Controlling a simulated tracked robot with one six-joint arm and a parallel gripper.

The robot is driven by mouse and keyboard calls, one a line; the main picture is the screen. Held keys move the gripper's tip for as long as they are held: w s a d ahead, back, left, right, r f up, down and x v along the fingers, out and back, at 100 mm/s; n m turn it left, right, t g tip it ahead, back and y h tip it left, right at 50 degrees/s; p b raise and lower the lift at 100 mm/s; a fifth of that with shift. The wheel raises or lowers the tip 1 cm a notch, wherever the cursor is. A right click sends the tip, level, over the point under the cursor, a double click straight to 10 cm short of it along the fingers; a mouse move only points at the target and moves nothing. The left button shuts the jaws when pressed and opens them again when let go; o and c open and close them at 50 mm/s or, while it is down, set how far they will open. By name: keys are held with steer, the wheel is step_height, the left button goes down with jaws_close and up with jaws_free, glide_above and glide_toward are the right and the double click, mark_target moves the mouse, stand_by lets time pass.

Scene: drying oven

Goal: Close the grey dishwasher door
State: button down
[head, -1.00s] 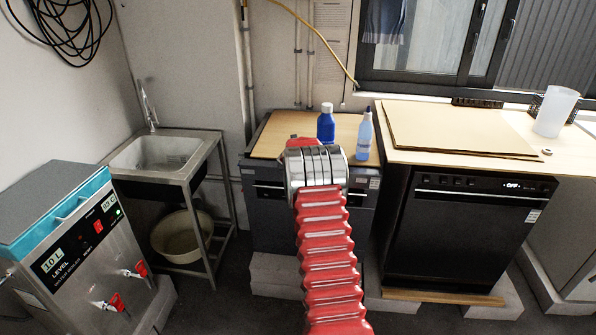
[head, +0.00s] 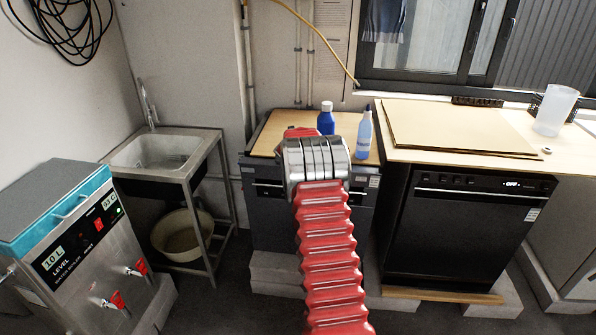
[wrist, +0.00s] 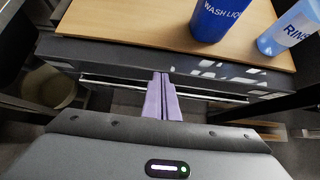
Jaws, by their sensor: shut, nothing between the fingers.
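The grey dishwasher (head: 262,213) stands under a wooden top in the middle of the head view, its front partly hidden behind my red arm. The parts of its front on either side of the arm look upright. In the wrist view its upper front edge (wrist: 100,57) and a pale handle-like strip (wrist: 112,84) run across the picture. I cannot tell whether the door is fully closed. My gripper (wrist: 162,78) shows as two purple fingers, shut and empty, pointing at the dishwasher front near that strip. Contact cannot be told. In the head view the fingers are hidden.
A black dishwasher (head: 455,235) stands to the right. A metal sink (head: 160,150) and a water boiler (head: 85,240) are to the left. Dark floor is open before the sink.

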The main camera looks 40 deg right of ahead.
step_height(320, 180, up, 6)
steer(key=w+d, duration=0.1)
steer(key=c, duration=2.5)
jaws_free()
steer(key=shift+c, duration=0.2)
